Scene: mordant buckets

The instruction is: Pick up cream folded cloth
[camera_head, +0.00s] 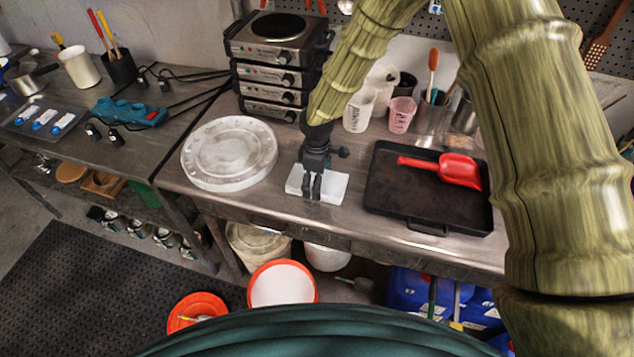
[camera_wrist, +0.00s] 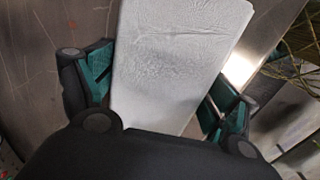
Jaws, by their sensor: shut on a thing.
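The cream folded cloth (camera_head: 333,184) looks pale white and lies flat on the metal bench, between the round lid and the black tray. My gripper (camera_head: 312,192) reaches down over it in the head view. In the wrist view the cloth (camera_wrist: 178,65) fills the middle, between the two teal-padded fingers of my gripper (camera_wrist: 158,100). The gripper is shut on the cloth. The cloth's near end is hidden behind the gripper body in the wrist view. I cannot tell whether the cloth is clear of the bench.
A white round lid (camera_head: 228,150) lies to the left. A black tray (camera_head: 400,205) with a red scoop (camera_head: 455,170) lies to the right. Stacked hot plates (camera_head: 275,50) and several cups, including a pink one (camera_head: 401,115), stand behind. Buckets stand below the bench.

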